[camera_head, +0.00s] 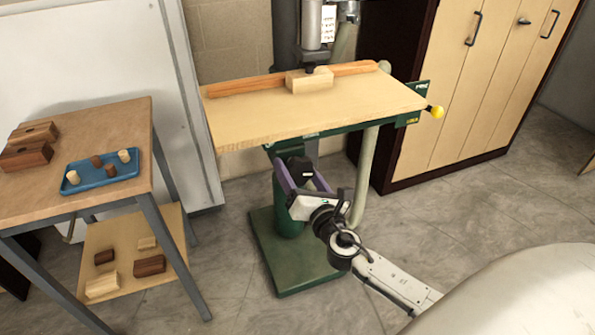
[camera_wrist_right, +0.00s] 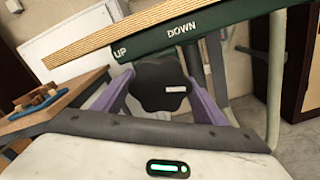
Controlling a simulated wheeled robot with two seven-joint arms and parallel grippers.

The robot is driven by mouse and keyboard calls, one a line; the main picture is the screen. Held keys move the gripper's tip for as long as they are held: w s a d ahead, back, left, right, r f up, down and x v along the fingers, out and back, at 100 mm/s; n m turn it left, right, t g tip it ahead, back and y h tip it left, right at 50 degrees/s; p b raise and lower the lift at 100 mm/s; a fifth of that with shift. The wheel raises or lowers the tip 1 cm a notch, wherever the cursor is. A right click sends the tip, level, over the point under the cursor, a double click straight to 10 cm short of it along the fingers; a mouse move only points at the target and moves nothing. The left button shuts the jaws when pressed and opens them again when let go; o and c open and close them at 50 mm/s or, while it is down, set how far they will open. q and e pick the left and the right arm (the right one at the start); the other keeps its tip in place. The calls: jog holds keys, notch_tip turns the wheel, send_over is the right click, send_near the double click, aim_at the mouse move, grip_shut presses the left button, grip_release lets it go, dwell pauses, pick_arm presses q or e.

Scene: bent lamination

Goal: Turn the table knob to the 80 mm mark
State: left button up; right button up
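The black lobed table knob (camera_wrist_right: 161,86) with a small white label sits under the table's green rail (camera_wrist_right: 185,30), which is marked UP and DOWN. It also shows in the head view (camera_head: 300,167), below the wooden table top (camera_head: 330,105). My right gripper (camera_wrist_right: 162,82) has its two purple fingers spread on either side of the knob; I see no firm contact. In the head view my right gripper (camera_head: 303,178) reaches up from below in front of the green column. I cannot read any millimetre scale or the 80 mm mark. My left gripper is not in view.
A wooden block (camera_head: 309,80) and a long fence (camera_head: 240,86) lie on the table top. A yellow ball handle (camera_head: 436,111) sticks out at right. A side bench (camera_head: 105,112) with a blue tray (camera_head: 85,180) stands left; a cabinet (camera_head: 470,90) stands at right.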

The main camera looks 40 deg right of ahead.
jog(key=shift+f+m+b, duration=0.15)
jog(key=shift+m+b, duration=0.6)
jog(key=shift+m, duration=0.35)
jog(key=shift+r, duration=0.2)
jog(key=o, duration=1)
